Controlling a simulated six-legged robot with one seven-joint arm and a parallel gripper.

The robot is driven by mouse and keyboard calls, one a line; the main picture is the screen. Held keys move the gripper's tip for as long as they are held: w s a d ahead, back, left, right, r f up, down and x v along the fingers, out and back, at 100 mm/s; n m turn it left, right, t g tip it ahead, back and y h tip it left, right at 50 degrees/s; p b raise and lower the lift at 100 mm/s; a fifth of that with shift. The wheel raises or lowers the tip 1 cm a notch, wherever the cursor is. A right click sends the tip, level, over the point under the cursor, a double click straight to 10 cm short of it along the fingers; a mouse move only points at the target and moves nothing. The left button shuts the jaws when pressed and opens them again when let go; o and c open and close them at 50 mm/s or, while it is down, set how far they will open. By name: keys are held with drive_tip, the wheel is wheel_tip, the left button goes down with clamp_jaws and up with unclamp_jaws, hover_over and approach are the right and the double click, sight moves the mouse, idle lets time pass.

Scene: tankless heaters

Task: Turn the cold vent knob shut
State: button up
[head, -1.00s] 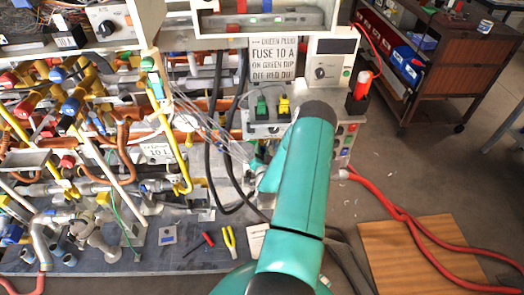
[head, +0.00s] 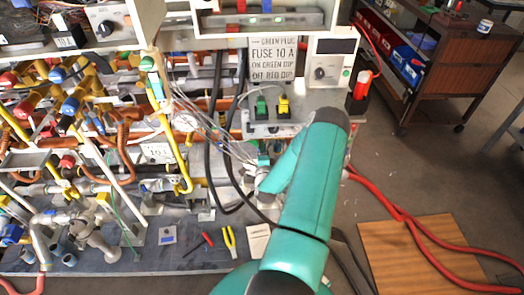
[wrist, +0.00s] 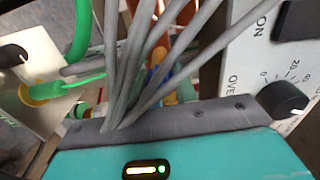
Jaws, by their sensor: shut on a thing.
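My gripper (head: 181,103) has long thin grey fingers that reach up and left from my teal arm in the head view. In the wrist view my gripper (wrist: 160,12) shows as a bundle of grey rods running out past the top edge. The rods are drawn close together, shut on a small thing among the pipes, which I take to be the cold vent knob. The knob itself is hidden at the fingertips and cannot be made out. A green and blue fitting (head: 149,66) on a pale upright pipe stands just left of the tips.
Yellow, copper and white pipes with red, blue and yellow valves (head: 75,100) crowd the left. A control box (head: 331,70) stands right of my fingers; its dial (wrist: 283,99) is close in the wrist view. Black hoses (head: 214,130) hang near my arm.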

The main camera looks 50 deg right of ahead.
drive_tip(key=shift+a+m, duration=0.1)
drive_tip(key=shift+m, duration=1)
drive_tip(key=shift+f, duration=0.1)
drive_tip(key=o, duration=1)
drive_tip(key=shift+c, duration=0.2)
drive_tip(key=v, duration=1.3)
drive_tip(key=shift+s+a, duration=0.25)
drive_tip(key=shift+s, duration=0.05)
